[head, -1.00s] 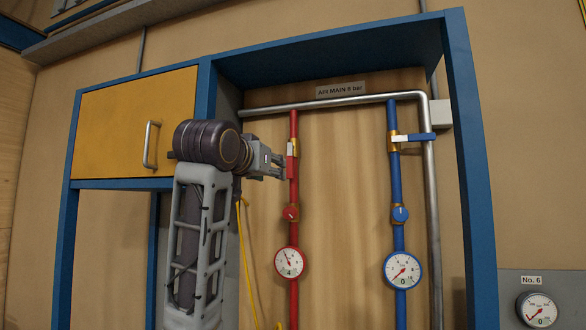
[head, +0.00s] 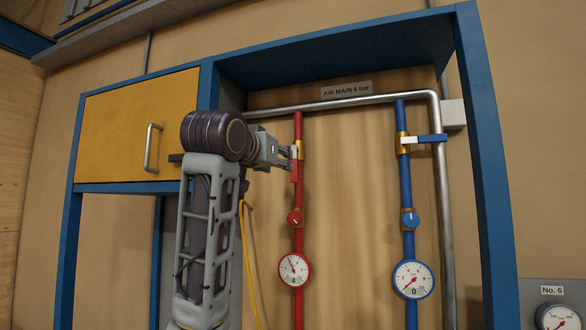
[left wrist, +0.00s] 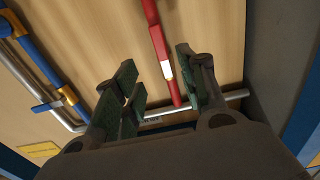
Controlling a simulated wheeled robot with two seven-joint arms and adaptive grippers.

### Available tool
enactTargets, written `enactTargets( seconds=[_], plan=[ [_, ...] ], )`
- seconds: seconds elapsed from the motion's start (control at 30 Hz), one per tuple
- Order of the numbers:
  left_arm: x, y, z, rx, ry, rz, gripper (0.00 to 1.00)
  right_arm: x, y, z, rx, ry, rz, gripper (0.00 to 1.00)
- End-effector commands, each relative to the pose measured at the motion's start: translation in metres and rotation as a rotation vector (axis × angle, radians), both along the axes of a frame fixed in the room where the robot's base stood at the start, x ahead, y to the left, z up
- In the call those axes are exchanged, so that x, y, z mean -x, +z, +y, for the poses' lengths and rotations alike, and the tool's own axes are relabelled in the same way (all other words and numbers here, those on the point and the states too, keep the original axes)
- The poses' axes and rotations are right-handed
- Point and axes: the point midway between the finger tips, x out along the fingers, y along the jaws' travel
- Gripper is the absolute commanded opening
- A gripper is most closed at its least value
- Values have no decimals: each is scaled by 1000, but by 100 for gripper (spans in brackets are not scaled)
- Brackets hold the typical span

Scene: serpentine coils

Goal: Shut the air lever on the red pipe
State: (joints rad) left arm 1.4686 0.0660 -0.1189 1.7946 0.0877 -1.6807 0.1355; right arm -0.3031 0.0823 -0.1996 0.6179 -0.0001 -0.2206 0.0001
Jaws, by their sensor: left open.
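The red pipe (head: 299,225) runs upright on the wooden back panel. Its air lever (head: 294,173) is red with a white band and hangs down along the pipe from a brass valve body. My left gripper (head: 288,155) is at the lever, at the height of its white band. In the left wrist view the open fingers of my left gripper (left wrist: 164,88) stand either side of the red lever (left wrist: 158,42), with its white band between them. I cannot tell whether a finger touches it. My right gripper is not in view.
A blue pipe (head: 408,180) stands to the right with its blue lever (head: 430,138) crosswise. A steel pipe (head: 350,103) runs across the top. The red pipe's gauge (head: 294,269) hangs below its red knob (head: 294,218). A yellow cabinet door (head: 125,120) is at left.

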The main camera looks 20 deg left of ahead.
Motion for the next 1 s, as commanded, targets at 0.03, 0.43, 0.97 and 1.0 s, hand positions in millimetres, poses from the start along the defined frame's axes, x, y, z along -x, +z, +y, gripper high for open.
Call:
enactTargets(
  seconds=[0.03, 0.43, 0.97, 1.0],
  plan=[
    [-4, 1, 0, 0, 0, 2, 41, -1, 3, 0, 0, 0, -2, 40],
    [-53, 2, -2, 0, 0, 2, 41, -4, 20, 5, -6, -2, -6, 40],
    [-115, 2, -4, -1, 0, 1, 41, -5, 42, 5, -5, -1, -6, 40],
    [-118, 2, -4, -1, 0, 2, 41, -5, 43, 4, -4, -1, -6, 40]
  ],
)
